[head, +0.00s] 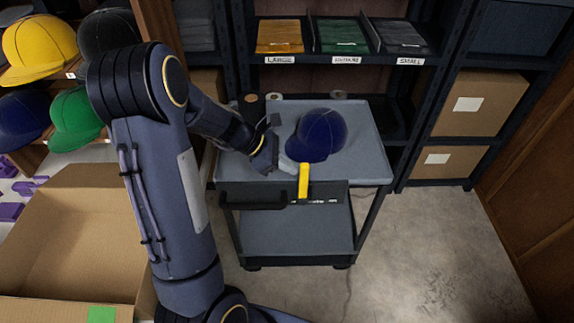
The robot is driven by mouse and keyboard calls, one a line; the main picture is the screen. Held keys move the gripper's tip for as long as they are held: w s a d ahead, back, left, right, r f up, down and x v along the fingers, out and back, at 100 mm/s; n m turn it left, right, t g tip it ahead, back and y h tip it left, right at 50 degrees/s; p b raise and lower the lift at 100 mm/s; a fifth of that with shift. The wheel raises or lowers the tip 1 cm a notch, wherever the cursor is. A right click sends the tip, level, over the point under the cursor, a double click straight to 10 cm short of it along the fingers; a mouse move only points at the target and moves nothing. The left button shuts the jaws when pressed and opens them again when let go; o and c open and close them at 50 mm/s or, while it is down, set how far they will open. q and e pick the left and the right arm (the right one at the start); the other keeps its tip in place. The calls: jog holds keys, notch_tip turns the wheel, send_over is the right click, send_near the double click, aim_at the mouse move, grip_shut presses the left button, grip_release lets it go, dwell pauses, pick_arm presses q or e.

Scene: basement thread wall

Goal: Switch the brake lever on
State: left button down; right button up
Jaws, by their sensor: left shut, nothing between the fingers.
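My left arm reaches in from the left across the cart top. My left gripper (285,165) is shut and empty, just left of the lever's upper end. I cannot tell whether its fingertips touch the lever. My right gripper is not in view.
A dark blue cap (318,135) sits on the cart just behind the lever. Small rolls (272,97) stand at the cart's back edge. A dark handle (253,200) juts from the cart's front left. An open cardboard box (60,240) stands at left. Shelves rise behind; floor at right is clear.

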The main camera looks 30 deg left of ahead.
pick_arm(q)
jog(key=shift+w+d+r+g+y+p, duration=0.4)
jog(key=shift+d+p, duration=0.35)
jog(key=shift+p, duration=1.05)
jog(key=shift+w+d+r+g+y+p, duration=0.15)
jog(key=shift+w+d+g+y+p, duration=0.4)
jog(key=shift+p, duration=1.3)
jog(key=shift+w+d+r+g+y+p, duration=0.1)
jog(key=shift+w+d+r+y+p, duration=0.2)
jog(key=shift+d+y+p, duration=1)
jog(key=w+d+f+p, duration=0.2)
jog(key=w+d+p, duration=0.1)
jog(key=d, duration=0.1)
jog(key=shift+d+f+h, duration=0.2)
jog(key=shift+f+h, duration=0.15)
jog(key=shift+h, duration=0.1)
jog(key=shift+d, duration=0.15)
notch_tip(320, 180, up, 13)
jog(key=p, duration=0.2)
send_over(308, 166)
jog(key=w+d, duration=0.1)
jog(key=d, duration=0.1)
jog(key=shift+w+a+f, duration=0.15)
jog(key=shift+w+a, duration=0.05)
jog(key=shift+a, duration=0.05)
